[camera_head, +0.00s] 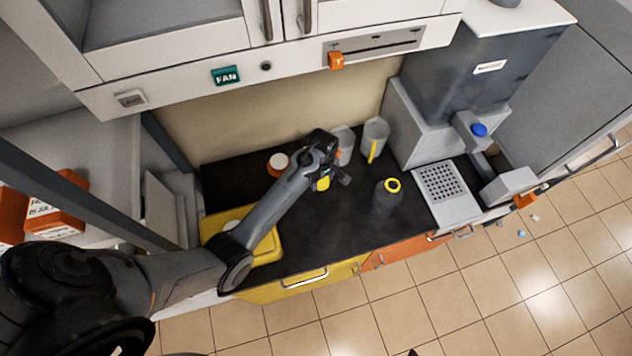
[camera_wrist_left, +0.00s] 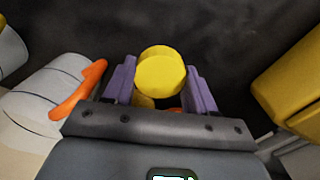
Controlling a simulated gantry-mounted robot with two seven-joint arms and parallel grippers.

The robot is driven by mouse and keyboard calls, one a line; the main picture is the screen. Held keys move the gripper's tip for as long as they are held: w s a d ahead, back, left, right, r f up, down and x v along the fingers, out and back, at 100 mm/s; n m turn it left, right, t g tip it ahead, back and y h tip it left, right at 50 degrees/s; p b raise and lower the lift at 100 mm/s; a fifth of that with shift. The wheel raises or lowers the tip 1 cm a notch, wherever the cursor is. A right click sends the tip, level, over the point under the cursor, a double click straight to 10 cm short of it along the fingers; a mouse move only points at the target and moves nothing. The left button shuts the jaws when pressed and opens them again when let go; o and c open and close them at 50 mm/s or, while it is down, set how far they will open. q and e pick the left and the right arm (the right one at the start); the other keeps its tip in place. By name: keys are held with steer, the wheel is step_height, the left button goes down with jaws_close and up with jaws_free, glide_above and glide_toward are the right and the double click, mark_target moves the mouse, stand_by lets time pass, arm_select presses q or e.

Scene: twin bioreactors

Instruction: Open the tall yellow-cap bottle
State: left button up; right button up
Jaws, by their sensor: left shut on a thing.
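My left gripper (camera_head: 326,181) is shut on a yellow cap (camera_wrist_left: 160,72), held between its purple fingers in the left wrist view. The cap also shows in the head view (camera_head: 323,184), partly hidden by the gripper. I see no bottle body under it. A tall dark grey bottle (camera_head: 386,202) stands upright on the black counter, to the right of the gripper and apart from it. Its top shows a yellow ring with a dark centre, which looks like an open mouth. My right gripper is not in view.
Pale jugs (camera_head: 375,138) stand behind the gripper; one with an orange handle (camera_wrist_left: 80,90) is close in the wrist view. A yellow tray (camera_head: 268,252) lies at left, an orange-rimmed container (camera_head: 277,163) behind it. A perforated rack (camera_head: 443,186) is right of the bottle. Cabinets (camera_head: 170,45) overhang the counter.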

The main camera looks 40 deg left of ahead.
arm_select(q)
steer(key=shift+a+f, duration=0.3)
steer(key=shift+a, duration=0.25)
steer(key=shift+a+f, duration=0.3)
steer(key=shift+a, duration=0.2)
steer(key=shift+f, duration=2)
steer(key=shift+f, duration=0.15)
steer(key=o, duration=1.2)
steer(key=shift+c, duration=0.2)
